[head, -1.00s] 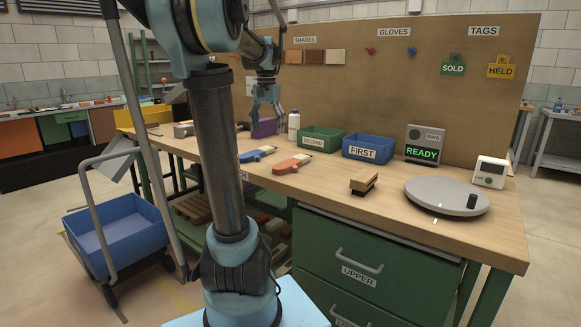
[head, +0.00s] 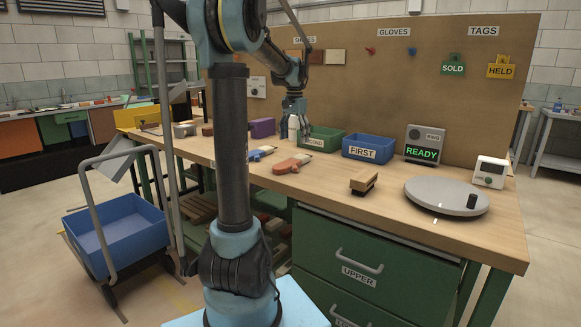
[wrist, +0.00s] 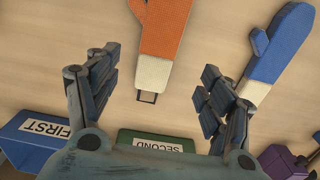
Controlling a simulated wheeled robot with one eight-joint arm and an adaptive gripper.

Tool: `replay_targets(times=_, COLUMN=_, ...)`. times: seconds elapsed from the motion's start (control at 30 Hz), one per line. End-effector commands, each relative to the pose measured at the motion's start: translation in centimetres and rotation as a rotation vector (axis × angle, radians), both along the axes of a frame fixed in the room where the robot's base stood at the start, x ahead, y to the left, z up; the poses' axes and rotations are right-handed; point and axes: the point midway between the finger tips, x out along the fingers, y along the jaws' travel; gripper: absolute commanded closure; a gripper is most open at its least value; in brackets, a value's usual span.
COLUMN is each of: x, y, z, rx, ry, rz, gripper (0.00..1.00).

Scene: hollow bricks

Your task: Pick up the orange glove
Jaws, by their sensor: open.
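The orange glove (head: 292,164) lies flat on the wooden workbench, with a pale cuff. In the wrist view the glove (wrist: 166,30) points its cuff down toward the space between my fingers; its far end is cut off at the top edge. My gripper (head: 294,112) is open and empty above the bench, behind the orange glove in the head view. In the wrist view its spread fingers (wrist: 160,64) stand on either side of the cuff. The height above the glove is hard to tell.
A blue glove (head: 261,153) lies beside the orange one. A wooden brush-like block (head: 363,183) and round grey turntable (head: 446,196) are to the right.

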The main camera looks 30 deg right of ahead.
Motion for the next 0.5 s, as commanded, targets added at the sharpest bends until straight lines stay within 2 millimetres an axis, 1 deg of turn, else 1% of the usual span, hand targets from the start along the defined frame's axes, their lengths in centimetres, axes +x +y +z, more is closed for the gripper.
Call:
replay_targets(times=0.03, x=0.0, y=0.0, z=-0.9, rx=0.0, ry=0.0, rz=0.0, gripper=0.26)
replay_targets(times=0.1, x=0.0, y=0.0, z=-2.0, rx=0.0, ry=0.0, rz=0.0, gripper=0.26)
replay_targets(times=0.2, x=0.0, y=0.0, z=-3.1, rx=0.0, ry=0.0, rz=0.0, gripper=0.26)
replay_targets(times=0.43, x=0.0, y=0.1, z=-4.4, rx=0.0, ry=0.0, rz=0.001, gripper=0.26)
replay_targets(times=0.5, x=-0.1, y=0.1, z=-5.1, rx=0.0, ry=0.0, rz=0.001, gripper=0.26)
